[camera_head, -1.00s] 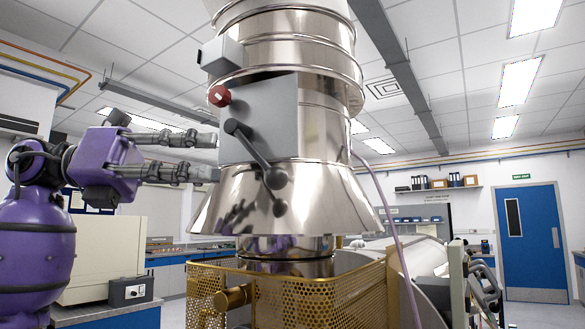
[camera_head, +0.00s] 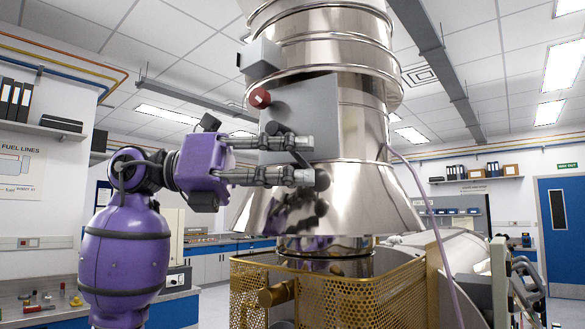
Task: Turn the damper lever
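The damper lever (camera_head: 299,160) is a dark bar on the grey panel (camera_head: 318,108) of the shiny metal hood. It slants down to the right from its pivot to a round dark knob (camera_head: 322,181). My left gripper (camera_head: 311,160), on the purple arm coming in from the left, is open. Its upper finger is across the lever's upper part and its lower finger is close to the knob. Part of the lever shows between the fingers and part is hidden behind them. I cannot tell whether they touch it. My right gripper is not in view.
A gold perforated guard (camera_head: 330,297) surrounds the base below the hood (camera_head: 365,205). A lilac hose (camera_head: 440,245) hangs at the right. A bench (camera_head: 45,311) with small items stands at the lower left.

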